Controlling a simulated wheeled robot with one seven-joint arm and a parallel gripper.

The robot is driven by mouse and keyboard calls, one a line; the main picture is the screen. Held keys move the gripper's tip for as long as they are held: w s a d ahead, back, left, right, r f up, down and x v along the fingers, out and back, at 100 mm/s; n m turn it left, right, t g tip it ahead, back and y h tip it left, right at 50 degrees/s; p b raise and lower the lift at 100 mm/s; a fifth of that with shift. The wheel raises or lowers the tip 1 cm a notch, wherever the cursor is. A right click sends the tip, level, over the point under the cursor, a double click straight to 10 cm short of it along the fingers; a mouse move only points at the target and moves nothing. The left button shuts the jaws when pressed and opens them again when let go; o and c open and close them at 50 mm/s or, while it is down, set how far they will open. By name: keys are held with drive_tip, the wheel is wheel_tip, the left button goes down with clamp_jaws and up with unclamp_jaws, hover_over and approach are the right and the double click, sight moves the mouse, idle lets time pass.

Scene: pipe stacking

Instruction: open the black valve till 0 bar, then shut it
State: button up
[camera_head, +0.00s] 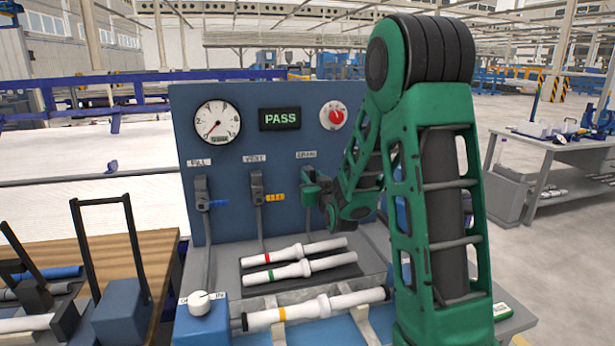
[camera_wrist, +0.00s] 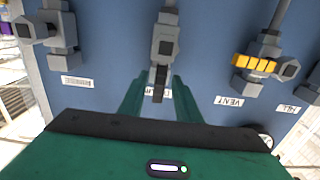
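The black valve's handle (camera_wrist: 159,82) shows in the wrist view, which is upside down. It lies in line with its grey valve body (camera_wrist: 166,42) and pipe, over a partly covered label. My gripper (camera_wrist: 157,92) has one green finger on each side of the handle, with gaps visible, so it looks open around it. In the head view my gripper (camera_head: 316,188) is at the rightmost visible valve, under the DRAIN label (camera_head: 306,155), and hides the handle. The gauge (camera_head: 217,121) has its red needle at the lower left, about at 0. The display (camera_head: 280,119) reads PASS.
The yellow VENT handle (camera_head: 276,198) and blue FILL handle (camera_head: 219,204) lie crosswise to their pipes. A red knob (camera_head: 334,115) is at the panel's upper right. White pipes (camera_head: 305,268) lie on the bench below. A white knob (camera_head: 199,302) sits on a blue box.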

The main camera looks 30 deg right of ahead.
sight(306, 169)
drive_tip(key=shift+x, duration=1.95)
drive_tip(key=shift+c, duration=0.2)
clamp_jaws()
drive_tip(key=s+d+f+m, duration=0.1)
drive_tip(key=d+f+m, duration=0.4)
drive_tip(key=m, duration=1.2)
drive_tip(key=shift+s+m, duration=0.25)
drive_tip(key=shift+m, duration=0.15)
drive_tip(key=shift+f, duration=0.2)
